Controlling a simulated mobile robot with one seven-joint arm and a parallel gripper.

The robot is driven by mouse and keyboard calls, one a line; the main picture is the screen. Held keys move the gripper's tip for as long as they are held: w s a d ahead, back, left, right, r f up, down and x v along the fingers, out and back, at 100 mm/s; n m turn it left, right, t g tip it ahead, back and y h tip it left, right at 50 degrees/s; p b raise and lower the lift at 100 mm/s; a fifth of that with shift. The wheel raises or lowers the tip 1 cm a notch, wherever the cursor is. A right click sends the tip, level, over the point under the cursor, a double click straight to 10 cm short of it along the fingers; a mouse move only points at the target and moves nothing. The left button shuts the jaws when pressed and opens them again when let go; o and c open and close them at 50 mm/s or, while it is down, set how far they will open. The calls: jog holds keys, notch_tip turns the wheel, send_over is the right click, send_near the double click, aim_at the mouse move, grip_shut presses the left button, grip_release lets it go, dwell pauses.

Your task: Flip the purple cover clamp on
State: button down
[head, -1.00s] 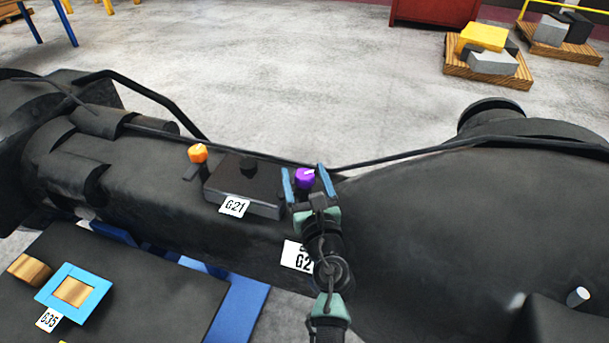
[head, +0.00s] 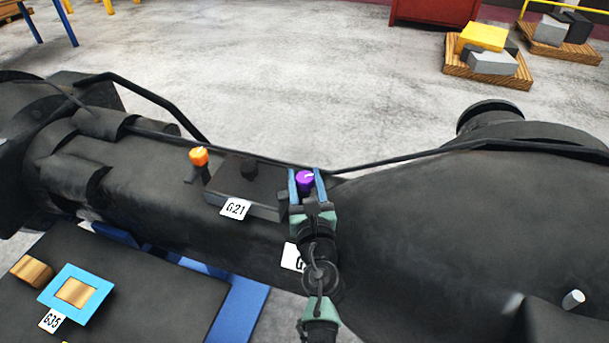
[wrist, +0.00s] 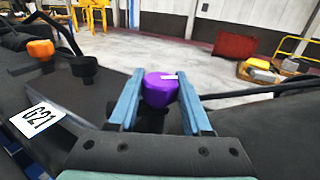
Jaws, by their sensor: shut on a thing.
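The purple cover clamp (head: 305,181) is a round knob with a pale mark on top, standing on the dark casting to the right of the box labelled G21. My gripper (head: 307,187) reaches over the casting from the front, its two blue fingers on either side of the purple knob and shut on it. In the wrist view the purple knob (wrist: 160,89) sits between the fingers (wrist: 158,98), its white mark pointing right. The lower part of the clamp is hidden behind my gripper.
An orange knob (head: 199,157) and a black knob (head: 250,168) stand to the left, near the G21 box (head: 237,200). A dark bar runs behind them. A light blue frame marked G35 (head: 98,290) lies at lower left. Pallets with blocks (head: 490,72) stand far off.

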jog(key=shift+a+m+h+p, duration=0.1)
jog(key=shift+m+h+p, duration=0.75)
jog(key=shift+h, duration=0.45)
jog(key=shift+m+h, duration=0.25)
jog(key=shift+h, duration=0.25)
jog(key=shift+h+p, duration=0.3)
jog(key=shift+p, duration=0.2)
jog(key=shift+m+h, duration=0.3)
jog(key=shift+m, duration=0.1)
jog(key=shift+m+h+p, duration=0.45)
jog(key=shift+m+h, duration=0.25)
jog(key=shift+h, duration=0.4)
jog(key=m+g+h, duration=0.1)
jog(key=m+h, duration=0.1)
jog(key=h, duration=0.1)
jog(key=shift+b, duration=0.3)
jog(key=shift+m+g+h+b, duration=0.4)
jog(key=shift+m+g+h, duration=0.3)
jog(key=shift+h, duration=0.2)
